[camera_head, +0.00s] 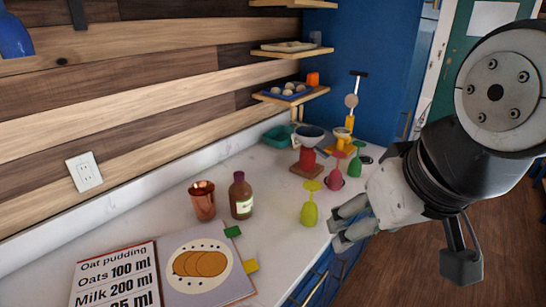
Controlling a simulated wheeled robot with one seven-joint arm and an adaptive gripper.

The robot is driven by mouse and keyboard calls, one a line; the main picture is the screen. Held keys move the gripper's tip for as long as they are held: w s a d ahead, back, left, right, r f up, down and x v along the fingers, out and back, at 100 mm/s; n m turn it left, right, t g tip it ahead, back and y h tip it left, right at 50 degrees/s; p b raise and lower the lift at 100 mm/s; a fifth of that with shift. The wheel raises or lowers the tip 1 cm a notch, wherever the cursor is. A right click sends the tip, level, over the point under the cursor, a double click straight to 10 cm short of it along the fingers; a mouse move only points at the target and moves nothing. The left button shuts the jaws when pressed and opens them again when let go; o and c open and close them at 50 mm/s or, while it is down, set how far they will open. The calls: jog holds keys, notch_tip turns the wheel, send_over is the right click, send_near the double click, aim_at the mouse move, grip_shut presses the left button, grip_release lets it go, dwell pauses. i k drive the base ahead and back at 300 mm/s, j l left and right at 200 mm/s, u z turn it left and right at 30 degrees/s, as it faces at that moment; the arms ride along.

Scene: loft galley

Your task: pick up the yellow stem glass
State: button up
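The yellow stem glass (309,214) is yellow-green and stands upside down on the white counter, its foot on top and its bowl below. It is near the counter's front edge. My gripper (335,228) is to the right of the glass and a little lower in the picture. Its two grey fingers are spread apart and point left, with no object seen between them. The glass appears to be outside the fingers; I cannot tell the exact gap.
A pink stem glass (333,178) and a green stem glass (355,166) stand upside down behind. A brown bottle (241,196) and copper cup (202,201) are to the left. A recipe book (200,265) lies in front. A red object (307,158) sits on a brown board.

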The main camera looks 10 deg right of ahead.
aim_at(309, 212)
jog(key=z, duration=0.2)
jog(key=u, duration=1.3)
jog(key=z, duration=1.3)
jog(key=l+u, duration=0.1)
jog(key=u, duration=0.25)
jog(key=l+u, duration=0.1)
jog(key=u, duration=0.6)
jog(key=k+l+u, duration=0.3)
jog(key=l, duration=0.3)
jog(key=k+l+u, duration=0.35)
jog(key=l, duration=0.25)
jog(key=k+l+u, duration=0.3)
jog(key=l, duration=0.2)
jog(key=k+l, duration=0.65)
jog(key=l+u, duration=0.05)
jog(key=l, duration=0.05)
